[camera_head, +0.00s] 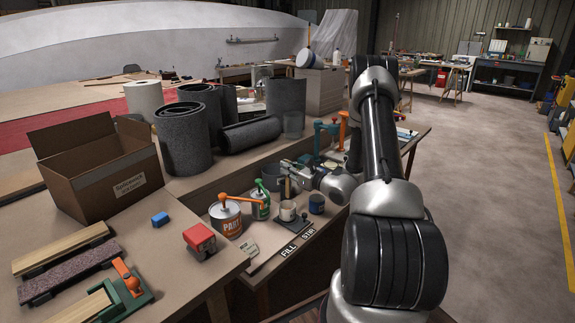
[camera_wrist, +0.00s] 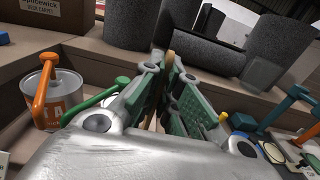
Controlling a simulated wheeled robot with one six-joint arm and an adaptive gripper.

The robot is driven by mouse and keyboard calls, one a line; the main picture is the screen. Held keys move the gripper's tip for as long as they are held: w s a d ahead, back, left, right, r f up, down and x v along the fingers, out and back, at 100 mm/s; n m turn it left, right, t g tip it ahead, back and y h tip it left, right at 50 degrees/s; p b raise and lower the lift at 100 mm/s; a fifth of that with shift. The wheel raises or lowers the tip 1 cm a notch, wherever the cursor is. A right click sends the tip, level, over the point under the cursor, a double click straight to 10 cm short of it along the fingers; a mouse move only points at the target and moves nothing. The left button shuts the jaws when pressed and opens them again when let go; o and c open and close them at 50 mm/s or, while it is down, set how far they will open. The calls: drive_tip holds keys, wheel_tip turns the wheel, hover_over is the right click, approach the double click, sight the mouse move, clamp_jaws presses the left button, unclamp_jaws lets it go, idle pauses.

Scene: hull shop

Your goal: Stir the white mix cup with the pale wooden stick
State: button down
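My gripper (camera_head: 289,178) reaches in from the right, just above the cup. In the wrist view the green-padded fingers (camera_wrist: 168,78) close in on the stick (camera_wrist: 170,58), which stands between their tips. The cup is hidden there behind my gripper.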

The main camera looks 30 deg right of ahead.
sight(288, 189)
drive_tip(key=shift+f, duration=4.65)
